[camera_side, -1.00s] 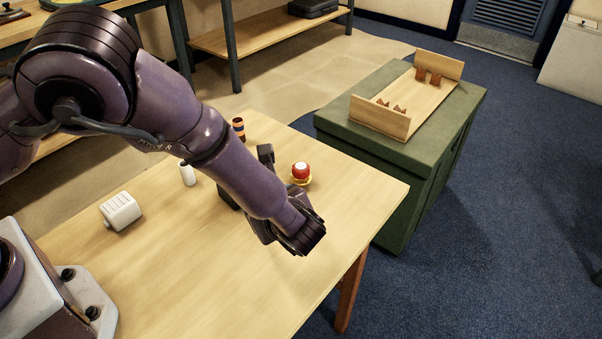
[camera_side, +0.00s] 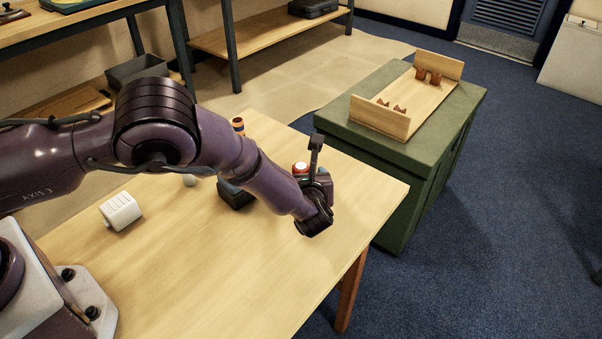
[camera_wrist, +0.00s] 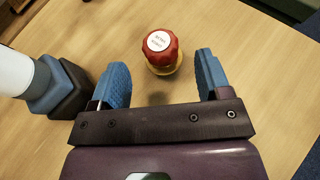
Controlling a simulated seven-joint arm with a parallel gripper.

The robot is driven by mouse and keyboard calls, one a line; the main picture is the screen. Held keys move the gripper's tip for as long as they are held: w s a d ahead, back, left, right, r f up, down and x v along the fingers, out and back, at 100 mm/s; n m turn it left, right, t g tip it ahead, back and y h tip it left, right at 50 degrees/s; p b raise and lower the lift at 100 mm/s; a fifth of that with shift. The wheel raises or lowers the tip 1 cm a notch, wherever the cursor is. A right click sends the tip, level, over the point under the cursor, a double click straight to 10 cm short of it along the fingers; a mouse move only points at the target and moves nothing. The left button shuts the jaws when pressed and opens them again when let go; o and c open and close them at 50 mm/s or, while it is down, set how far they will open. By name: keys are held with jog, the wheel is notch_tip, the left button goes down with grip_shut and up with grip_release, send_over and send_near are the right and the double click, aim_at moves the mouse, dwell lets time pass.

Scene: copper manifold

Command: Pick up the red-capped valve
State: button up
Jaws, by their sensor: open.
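The red-capped valve (camera_wrist: 161,52) stands upright on the wooden table in the wrist view. It has a red cap with a white lettered disc on top and a yellowish brass body below. My gripper (camera_wrist: 158,78) is open, with its two blue fingers on either side of a gap. The valve is just beyond that gap, roughly centred between the fingertips and not held. In the side view the valve (camera_side: 300,168) is partly hidden behind my gripper (camera_side: 317,165).
A dark block with blue parts (camera_side: 235,194) stands left of the gripper. A white ribbed box (camera_side: 120,211) and a striped cylinder (camera_side: 238,126) are also on the table (camera_side: 190,270). A wooden rack (camera_side: 425,105) sits on the green cabinet (camera_side: 350,140). The table's front is clear.

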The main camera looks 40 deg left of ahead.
aim_at(302, 168)
jog(key=x, duration=0.4)
jog(key=shift+w+a+r, duration=0.1)
jog(key=shift+w+a, duration=0.15)
jog(key=shift+w, duration=0.05)
jog(key=c, duration=1.1)
jog(key=shift+o, duration=0.2)
jog(key=shift+r, duration=0.2)
